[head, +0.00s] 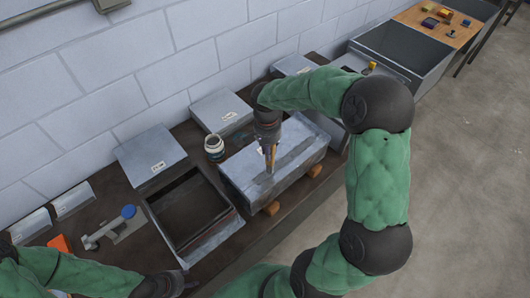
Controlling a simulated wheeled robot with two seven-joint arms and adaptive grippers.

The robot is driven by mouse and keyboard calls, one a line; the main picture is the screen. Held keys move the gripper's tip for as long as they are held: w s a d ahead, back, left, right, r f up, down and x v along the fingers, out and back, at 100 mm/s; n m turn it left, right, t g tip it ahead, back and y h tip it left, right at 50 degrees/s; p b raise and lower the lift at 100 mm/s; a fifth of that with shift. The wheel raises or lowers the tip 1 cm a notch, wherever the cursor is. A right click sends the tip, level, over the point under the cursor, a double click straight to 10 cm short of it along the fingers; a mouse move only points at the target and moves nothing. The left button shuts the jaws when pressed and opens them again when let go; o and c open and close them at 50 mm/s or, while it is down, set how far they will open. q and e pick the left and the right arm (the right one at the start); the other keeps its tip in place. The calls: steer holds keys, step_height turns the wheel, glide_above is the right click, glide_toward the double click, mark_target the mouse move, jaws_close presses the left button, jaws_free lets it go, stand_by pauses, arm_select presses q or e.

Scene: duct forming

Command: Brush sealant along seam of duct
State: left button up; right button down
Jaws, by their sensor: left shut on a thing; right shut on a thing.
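The duct (238,176) is a long grey metal box resting on wooden blocks on the dark workbench. A darker grey strip (292,157) runs along its top. My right gripper (268,143) points down over the duct, shut on a brush (270,158) with a light wooden handle. The brush tip is at the top of the duct, by the strip; I cannot tell whether it touches. An open jar (214,150) with a pale rim stands left of the duct. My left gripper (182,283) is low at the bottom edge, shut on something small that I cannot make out.
An open dark tray (222,236) and a flat grey box (150,158) lie left of the duct. A blue-knobbed tool (128,212) and an orange item (60,243) are further left. Grey bins (400,52) stand at upper right. A block wall borders the bench.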

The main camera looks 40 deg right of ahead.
arm_select(q)
steer(key=shift+s+d+f, duration=0.1)
steer(key=shift+d+f, duration=0.05)
arm_select(e)
steer(key=shift+d+f, duration=0.1)
steer(key=shift+d, duration=0.55)
steer(key=shift+w, duration=0.15)
steer(key=shift+a, duration=0.15)
arm_select(q)
steer(key=shift+w+f, duration=0.15)
steer(key=shift+w, duration=0.05)
arm_select(e)
steer(key=a, duration=0.2)
steer(key=shift+a, duration=0.45)
